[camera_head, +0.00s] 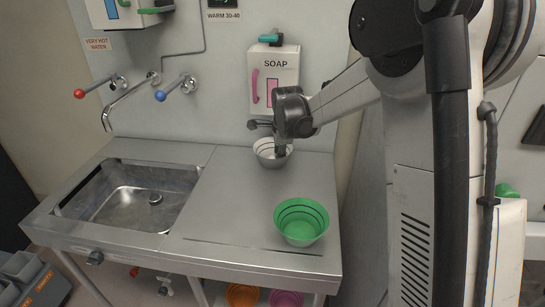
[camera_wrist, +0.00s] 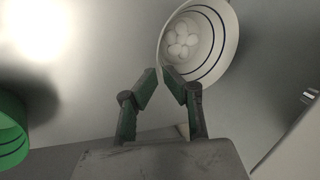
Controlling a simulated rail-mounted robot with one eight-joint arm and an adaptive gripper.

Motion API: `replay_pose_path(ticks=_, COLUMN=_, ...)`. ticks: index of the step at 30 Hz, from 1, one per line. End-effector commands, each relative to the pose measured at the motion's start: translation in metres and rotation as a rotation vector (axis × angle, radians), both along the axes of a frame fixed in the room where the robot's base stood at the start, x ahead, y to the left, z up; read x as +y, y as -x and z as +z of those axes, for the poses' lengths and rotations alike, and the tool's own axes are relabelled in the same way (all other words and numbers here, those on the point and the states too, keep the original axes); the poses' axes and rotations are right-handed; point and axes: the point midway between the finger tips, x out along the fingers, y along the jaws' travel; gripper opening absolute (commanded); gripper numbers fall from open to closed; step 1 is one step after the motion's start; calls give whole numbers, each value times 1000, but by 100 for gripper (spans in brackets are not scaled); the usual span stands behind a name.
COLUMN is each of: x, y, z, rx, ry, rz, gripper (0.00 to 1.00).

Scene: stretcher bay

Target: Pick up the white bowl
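The white bowl (camera_head: 268,160) stands upright on the steel counter below the soap dispenser. In the wrist view, the bowl (camera_wrist: 229,50) shows dark bands inside and several white, rounded objects at its bottom. My gripper (camera_head: 281,152) points down at the bowl and covers part of it. In the wrist view, the two fingertips (camera_wrist: 160,71) are at the bowl's near rim, with a small gap between them. The rim's edge lies close to this gap. I cannot tell whether either finger touches it.
A green bowl (camera_head: 301,222) stands at the counter's front right. A sink (camera_head: 125,206) with taps is at left. The soap dispenser (camera_head: 274,78) hangs on the wall behind the white bowl. The counter (camera_head: 222,205) is clear between sink and bowls.

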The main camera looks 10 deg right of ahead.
Motion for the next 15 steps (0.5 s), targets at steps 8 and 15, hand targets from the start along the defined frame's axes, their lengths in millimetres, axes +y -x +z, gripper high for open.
replay_pose_path(ticks=8, x=0, y=-13, z=-32, rx=0, ry=0, rz=1, gripper=7)
replay_pose_path(ticks=15, x=0, y=-18, z=-44, rx=0, ry=0, rz=1, gripper=7)
